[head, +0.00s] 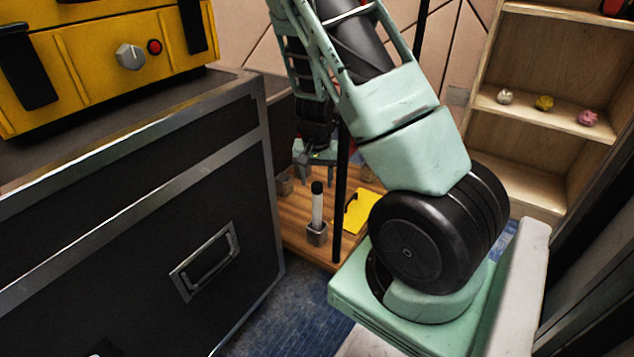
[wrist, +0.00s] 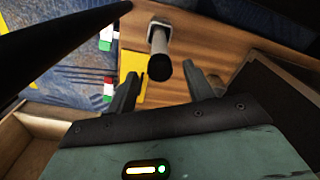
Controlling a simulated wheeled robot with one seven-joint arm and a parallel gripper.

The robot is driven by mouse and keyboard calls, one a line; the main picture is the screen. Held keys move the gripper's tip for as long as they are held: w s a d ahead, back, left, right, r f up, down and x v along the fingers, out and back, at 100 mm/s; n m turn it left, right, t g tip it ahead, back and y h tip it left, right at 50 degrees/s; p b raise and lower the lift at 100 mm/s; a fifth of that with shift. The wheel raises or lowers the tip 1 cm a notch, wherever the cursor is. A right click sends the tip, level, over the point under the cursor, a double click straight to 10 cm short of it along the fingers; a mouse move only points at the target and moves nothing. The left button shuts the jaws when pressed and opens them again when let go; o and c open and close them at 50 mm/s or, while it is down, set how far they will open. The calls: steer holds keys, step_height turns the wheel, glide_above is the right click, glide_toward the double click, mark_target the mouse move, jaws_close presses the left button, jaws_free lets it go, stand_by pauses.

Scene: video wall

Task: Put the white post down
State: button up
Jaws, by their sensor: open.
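The white post (head: 317,210) has a black top and stands upright in a small grey block (head: 316,235) on a wooden table (head: 295,213). In the wrist view the white post (wrist: 157,42) points its black end toward the camera, with the grey block (wrist: 160,25) at its foot. My gripper (head: 316,183) is open, above and a little behind the post in the head view. In the wrist view my gripper (wrist: 163,78) has its fingers spread, with the post's black end showing between them and a little beyond the tips. No contact shows.
A thin black pole (head: 341,190) rises just right of the post. A yellow item (head: 352,212) lies on the table beside it. A large black case (head: 150,215) fills the left, with a yellow box (head: 100,55) on top. A wooden shelf (head: 530,110) stands at the right.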

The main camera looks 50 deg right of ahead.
step_height(320, 180, up, 5)
steer(key=shift+a+r+p, duration=0.1)
steer(key=shift+r+p, duration=0.05)
steer(key=shift+p, duration=1)
